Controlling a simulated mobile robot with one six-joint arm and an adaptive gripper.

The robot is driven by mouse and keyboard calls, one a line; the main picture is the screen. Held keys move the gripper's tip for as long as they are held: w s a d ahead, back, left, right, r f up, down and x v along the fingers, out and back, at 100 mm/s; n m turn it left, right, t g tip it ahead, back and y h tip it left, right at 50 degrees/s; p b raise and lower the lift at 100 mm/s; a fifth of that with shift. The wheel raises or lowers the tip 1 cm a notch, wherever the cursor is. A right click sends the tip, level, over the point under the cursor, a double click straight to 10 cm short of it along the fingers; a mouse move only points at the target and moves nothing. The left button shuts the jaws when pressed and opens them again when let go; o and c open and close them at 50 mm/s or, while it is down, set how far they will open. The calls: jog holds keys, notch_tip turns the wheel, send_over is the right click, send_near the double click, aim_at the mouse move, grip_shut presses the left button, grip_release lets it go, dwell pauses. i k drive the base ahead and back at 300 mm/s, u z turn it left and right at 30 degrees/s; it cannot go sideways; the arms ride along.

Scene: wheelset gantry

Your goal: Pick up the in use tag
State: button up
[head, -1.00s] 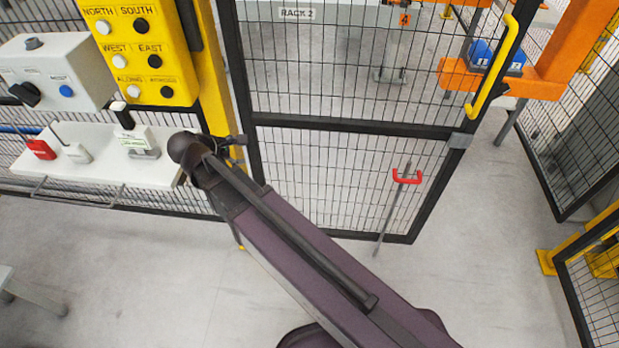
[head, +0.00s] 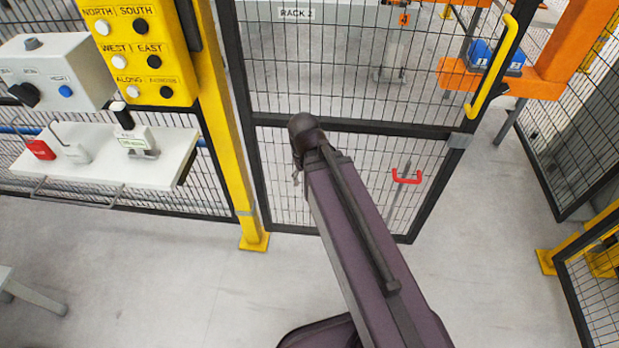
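Three small items sit on the white shelf (head: 105,178) at the left of the head view. One is a red tag-like piece (head: 40,150), one a whitish piece with a thin dark loop (head: 76,153), and one a white piece with a green-marked label (head: 136,141) on a grey stand. Their print is too small to read, so I cannot tell which is the in use tag. My gripper (head: 297,177) is mostly hidden behind the end of my arm, in front of the mesh gate, right of the shelf and apart from it. Its fingers cannot be made out.
A yellow button panel (head: 140,68) and a grey switch box (head: 58,75) stand above the shelf. A yellow post (head: 222,130) rises between the shelf and the mesh gate (head: 345,126). The gate has a yellow handle (head: 492,68). Floor in front is clear.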

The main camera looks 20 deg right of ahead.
aim_at(75, 152)
jog(key=u, duration=1.3)
